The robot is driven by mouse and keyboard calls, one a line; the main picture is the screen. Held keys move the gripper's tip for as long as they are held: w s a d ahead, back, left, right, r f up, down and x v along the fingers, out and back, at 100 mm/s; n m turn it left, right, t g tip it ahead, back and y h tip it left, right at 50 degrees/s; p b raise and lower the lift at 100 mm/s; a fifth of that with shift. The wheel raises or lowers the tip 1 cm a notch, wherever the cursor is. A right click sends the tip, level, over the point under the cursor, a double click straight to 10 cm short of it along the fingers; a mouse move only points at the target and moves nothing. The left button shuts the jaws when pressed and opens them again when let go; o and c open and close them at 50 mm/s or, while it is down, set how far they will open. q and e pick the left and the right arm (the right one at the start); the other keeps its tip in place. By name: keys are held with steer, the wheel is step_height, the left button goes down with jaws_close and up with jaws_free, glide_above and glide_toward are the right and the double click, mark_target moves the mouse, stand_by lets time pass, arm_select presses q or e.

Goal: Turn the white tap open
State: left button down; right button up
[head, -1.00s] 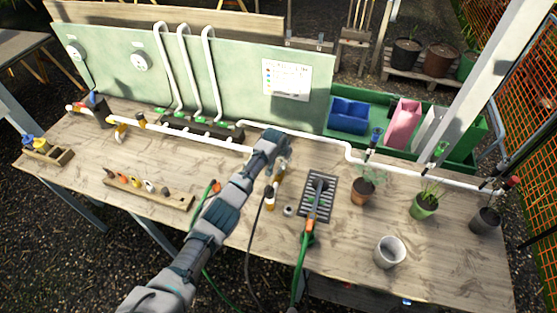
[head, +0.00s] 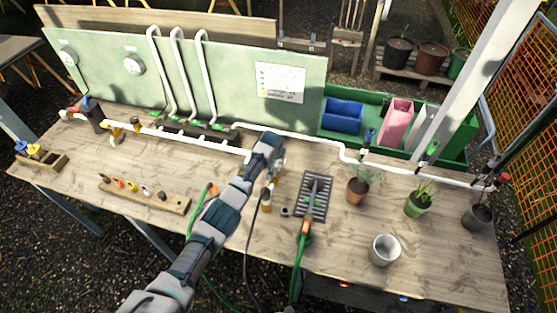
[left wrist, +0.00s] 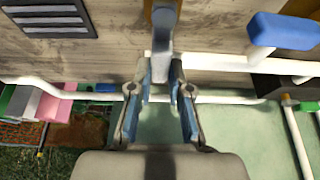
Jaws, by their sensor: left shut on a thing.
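My left gripper (head: 274,164) is over the middle of the bench, by the right end of the white pipe run. In the left wrist view the gripper (left wrist: 160,88) is shut on a pale grey-white tap handle (left wrist: 160,66), which stands between its two fingers. A brass-coloured fitting (left wrist: 163,12) shows just beyond the handle. In the head view the gripper covers most of this tap, so how far it is turned cannot be told. My right gripper is not in view.
A blue handle (left wrist: 283,31) is close to the gripper in the left wrist view. A white pipe (head: 300,136) runs along the bench behind the gripper.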

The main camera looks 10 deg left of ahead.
arm_select(q)
steer(key=c, duration=1.2)
jaws_free()
steer(key=shift+s+a+f, duration=0.1)
steer(key=shift+s+f, duration=0.25)
steer(key=shift+f, duration=0.15)
steer(key=shift+o, duration=0.6)
steer(key=shift+r, duration=0.25)
steer(key=shift+w, duration=0.1)
steer(key=shift+r, duration=0.4)
steer(key=v, duration=1.1)
